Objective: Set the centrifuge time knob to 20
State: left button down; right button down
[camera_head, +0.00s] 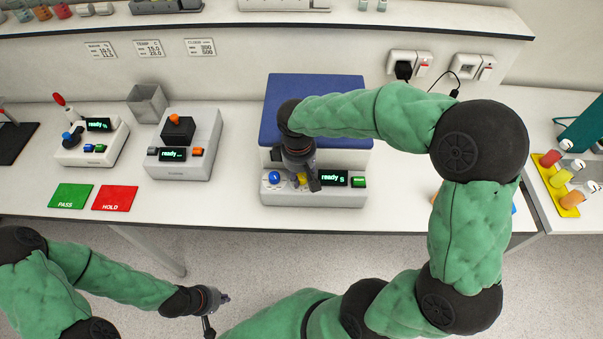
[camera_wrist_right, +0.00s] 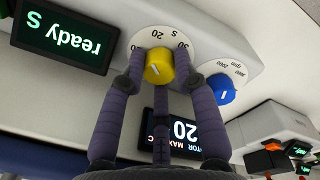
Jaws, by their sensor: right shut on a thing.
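The centrifuge (camera_head: 318,198) stands mid-bench with a blue lid (camera_head: 345,90) and a white front panel. Its yellow time knob (camera_wrist_right: 160,66) sits on a white dial (camera_wrist_right: 166,36) with printed numbers, 20 among them; the knob also shows partly in the head view (camera_head: 301,180). My right gripper (camera_wrist_right: 158,72) is shut around the knob, fingers on both sides. A white mark shows on the knob, its exact setting unclear. The display (camera_wrist_right: 66,35) reads "ready" and a character like 5 or S. My left gripper (camera_head: 220,314) is open and empty before the bench.
A blue knob (camera_wrist_right: 222,88) sits beside the yellow one, and a green button (camera_head: 358,182) is on the panel's right. Two smaller devices (camera_head: 185,145) (camera_head: 92,138) stand left, behind green PASS (camera_head: 71,195) and red HOLD (camera_head: 115,197) mats. A yellow rack (camera_head: 556,190) is far right.

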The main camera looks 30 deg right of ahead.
jog(key=shift+a+m, duration=0.1)
jog(key=shift+m, duration=0.2)
jog(key=c, duration=0.9)
grip_release()
jog(key=shift+c, duration=0.2)
jog(key=shift+w+r, duration=0.2)
jog(key=shift+r, duration=0.25)
jog(key=r, duration=0.6)
jog(key=shift+s+a+r, duration=0.1)
jog(key=shift+s+a, duration=0.15)
jog(key=shift+s+r, duration=0.15)
jog(key=shift+r, duration=0.25)
